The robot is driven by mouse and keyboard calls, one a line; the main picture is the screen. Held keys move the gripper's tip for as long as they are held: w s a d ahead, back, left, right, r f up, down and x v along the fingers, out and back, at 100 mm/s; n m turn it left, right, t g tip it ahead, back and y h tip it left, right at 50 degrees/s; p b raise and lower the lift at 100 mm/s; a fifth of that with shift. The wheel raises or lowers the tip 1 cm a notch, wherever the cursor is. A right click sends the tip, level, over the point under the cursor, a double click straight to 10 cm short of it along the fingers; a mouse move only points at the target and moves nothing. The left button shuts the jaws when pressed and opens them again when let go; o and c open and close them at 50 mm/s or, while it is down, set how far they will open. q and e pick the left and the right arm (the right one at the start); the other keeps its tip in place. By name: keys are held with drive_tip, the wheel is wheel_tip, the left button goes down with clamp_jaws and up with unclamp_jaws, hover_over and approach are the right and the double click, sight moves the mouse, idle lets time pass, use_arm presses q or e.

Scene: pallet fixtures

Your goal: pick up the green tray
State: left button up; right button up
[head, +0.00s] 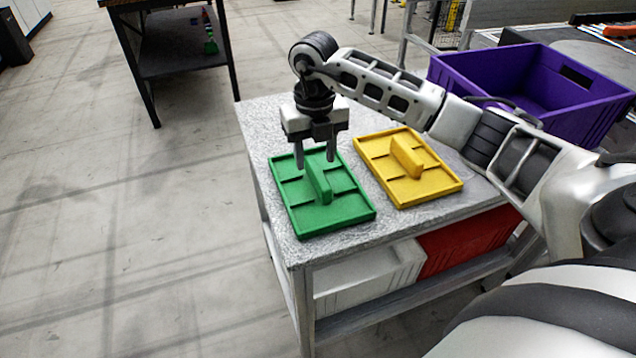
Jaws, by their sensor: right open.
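The green tray (304,219) lies flat on the left part of the grey table, with an upright handle block (319,182) along its middle. My right gripper (315,164) points down over the far half of the tray. Its two fingers are apart and empty, and they show near the far end of the handle. I cannot tell from this view whether the fingertips are above the handle or level with it. My left gripper is not in view.
A yellow tray (437,186) with a similar handle lies just right of the green one. A purple crate (590,122) stands behind it. The grey table (285,238) has a lower shelf with a white crate (372,277) and a red crate (468,243).

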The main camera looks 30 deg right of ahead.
sight(318, 171)
drive_tip(key=f, duration=0.3)
drive_tip(key=f+p, duration=0.1)
drive_tip(key=f, duration=0.1)
drive_tip(key=shift+s+d+f, duration=0.1)
drive_tip(key=shift+d+f, duration=0.15)
drive_tip(key=shift+f, duration=0.1)
clamp_jaws()
